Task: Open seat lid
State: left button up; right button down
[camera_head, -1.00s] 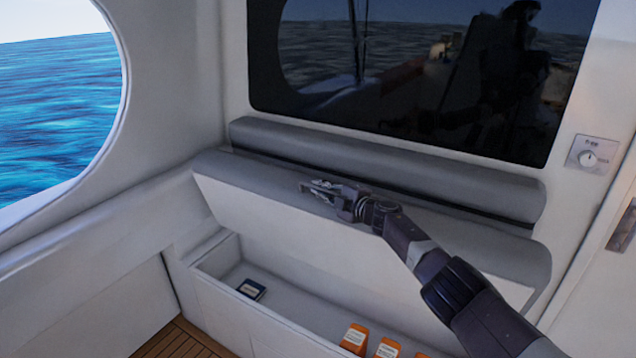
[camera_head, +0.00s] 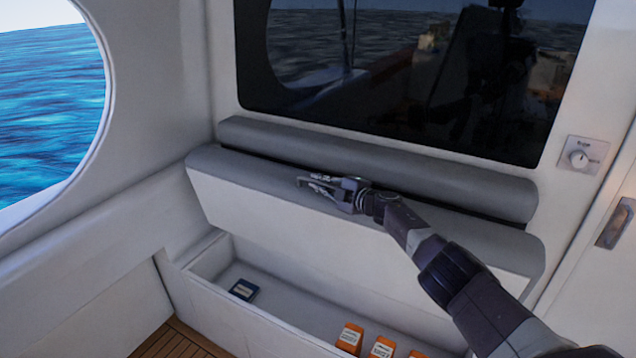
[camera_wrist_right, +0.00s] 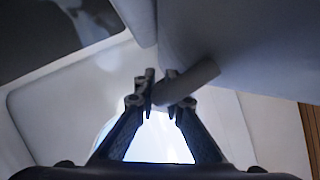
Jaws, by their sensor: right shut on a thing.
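The seat lid (camera_head: 262,218) is tilted up over the storage box, its white underside facing out and its grey padded edge (camera_head: 225,163) on top. My right gripper (camera_head: 308,184) is at the padded upper edge, left of the lid's middle. In the right wrist view, my right gripper (camera_wrist_right: 160,88) is shut on a pale, rounded piece (camera_wrist_right: 188,82) that looks like part of the lid; its exact shape there is unclear. The open storage box (camera_head: 215,310) shows beneath the lid. My left gripper is not in view.
A grey backrest roll (camera_head: 380,165) runs behind the lid, below a dark window (camera_head: 400,80). A knob panel (camera_head: 582,156) is on the right wall.

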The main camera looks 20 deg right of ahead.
jog(key=c, duration=2.3)
grip_release()
jog(key=shift+a, duration=0.1)
jog(key=shift+s+d, duration=0.5)
jog(key=shift+s, duration=0.3)
jog(key=shift+s+r, duration=0.1)
jog(key=shift+s, duration=0.45)
jog(key=v, duration=0.9)
jog(key=shift+r, duration=0.25)
